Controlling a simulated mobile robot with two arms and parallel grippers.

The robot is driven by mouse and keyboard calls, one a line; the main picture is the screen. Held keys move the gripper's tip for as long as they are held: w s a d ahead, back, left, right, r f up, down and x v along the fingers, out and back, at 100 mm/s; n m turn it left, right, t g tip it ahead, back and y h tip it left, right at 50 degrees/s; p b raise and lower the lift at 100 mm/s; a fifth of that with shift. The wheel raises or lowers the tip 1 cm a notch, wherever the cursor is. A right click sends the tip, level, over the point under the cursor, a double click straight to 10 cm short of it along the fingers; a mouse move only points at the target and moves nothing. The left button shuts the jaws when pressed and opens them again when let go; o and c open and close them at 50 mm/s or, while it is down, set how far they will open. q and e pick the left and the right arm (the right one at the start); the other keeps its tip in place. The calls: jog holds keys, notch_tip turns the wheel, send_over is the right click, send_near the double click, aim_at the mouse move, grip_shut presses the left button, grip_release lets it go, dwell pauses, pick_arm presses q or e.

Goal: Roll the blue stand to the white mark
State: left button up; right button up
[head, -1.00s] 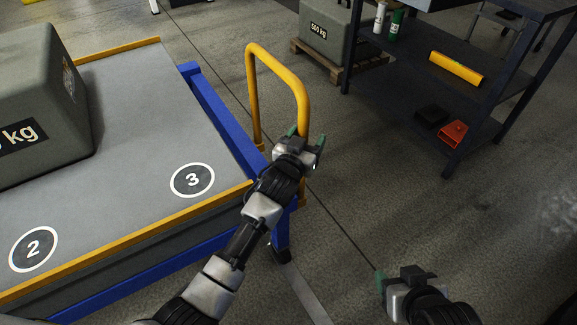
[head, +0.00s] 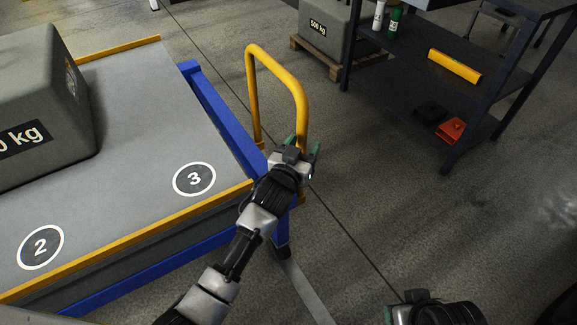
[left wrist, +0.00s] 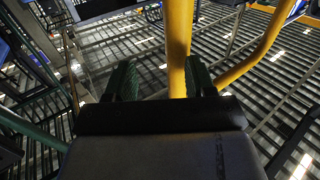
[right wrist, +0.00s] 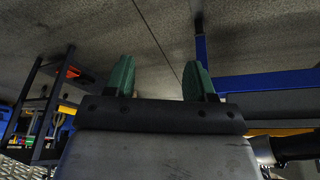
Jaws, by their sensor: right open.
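The blue stand (head: 215,115) is at the left of the head view, with a grey top and yellow edging. Its yellow handle (head: 275,68) rises at its right end. My left gripper (head: 303,146) is at the handle's near post and open. In the left wrist view the yellow post (left wrist: 178,45) shows between its fingers, nearer the right one; contact cannot be told. My right gripper (head: 405,302) is low at the bottom edge; the right wrist view shows its fingers (right wrist: 154,80) open and empty. A pale strip (head: 306,290) lies on the floor near the stand; whether it is the white mark is unclear.
A grey weight block (head: 45,95) sits on the stand top, beside circles numbered 2 and 3. A dark shelf unit (head: 400,70) with bottles and a red item stands at the right. Another block (head: 322,30) rests on a pallet behind. Floor at lower right is clear.

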pick_arm(q)
jog(key=p+v, duration=0.4)
jog(key=v, duration=0.3)
jog(key=shift+s+a+p, duration=0.25)
jog(key=shift+a+p, duration=0.05)
jog(key=shift+p, duration=0.05)
pick_arm(e)
notch_tip(320, 180, down, 9)
jog(key=w+g, duration=0.1)
jog(key=shift+w+a, duration=0.15)
jog(key=shift+w, duration=0.05)
dwell(0.4)
pick_arm(q)
jog(key=shift+r, duration=0.1)
pick_arm(e)
jog(key=shift+f, duration=0.2)
